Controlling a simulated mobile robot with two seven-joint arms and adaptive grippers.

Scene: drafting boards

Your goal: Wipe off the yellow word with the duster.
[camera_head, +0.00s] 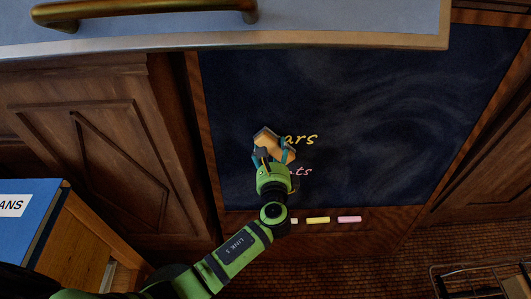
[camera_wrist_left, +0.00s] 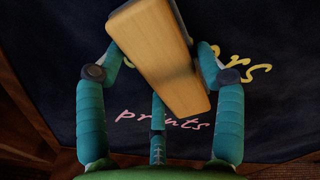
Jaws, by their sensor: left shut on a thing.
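My left gripper (camera_head: 273,158) is shut on the duster (camera_head: 270,143), a block with a tan wooden back. In the left wrist view the duster (camera_wrist_left: 158,55) sits tilted between the teal fingers. It is in front of the dark board (camera_head: 350,110); I cannot tell whether it touches it. The yellow word (camera_head: 302,138) shows only its end, "ars", right of the duster; its start is hidden or gone. The yellow letters also show in the left wrist view (camera_wrist_left: 245,70). A pink word (camera_head: 301,171) lies below, readable as "prints" in the left wrist view (camera_wrist_left: 165,119). My right gripper is not in view.
A ledge under the board holds a yellow chalk (camera_head: 318,220), a pink chalk (camera_head: 349,219) and a small pale piece (camera_head: 294,221). A blue box (camera_head: 30,215) stands at left. The board's right side is free.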

